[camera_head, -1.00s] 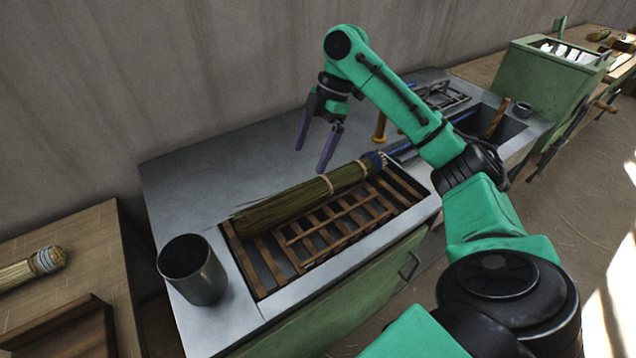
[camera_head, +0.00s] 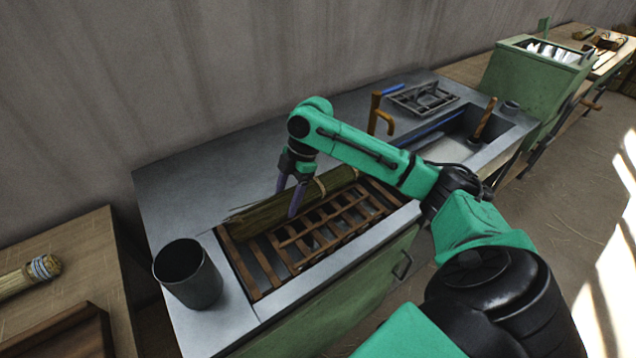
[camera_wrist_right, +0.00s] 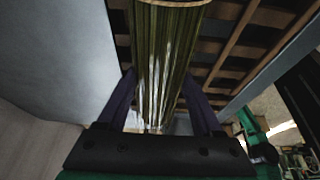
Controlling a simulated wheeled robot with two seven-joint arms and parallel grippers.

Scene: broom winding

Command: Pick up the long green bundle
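The long green bundle (camera_head: 262,215) lies on the wooden slatted rack (camera_head: 322,228) set in the grey worktop. A light tie band shows near its right part; its right end is hidden behind my right arm. My right gripper (camera_head: 291,196) points down over the bundle, its two purple fingers astride it. In the right wrist view the bundle (camera_wrist_right: 165,50) runs between the fingers, one on each side, with little room left; firm contact does not show. The fingers look open. My left gripper is out of view.
A grey metal cup (camera_head: 188,275) stands at the worktop's front left corner. A brown upright handle (camera_head: 376,112) and a metal grate (camera_head: 424,98) are at the back right, near a sink basin (camera_head: 450,148). Another tied bundle (camera_head: 30,275) lies on the left table.

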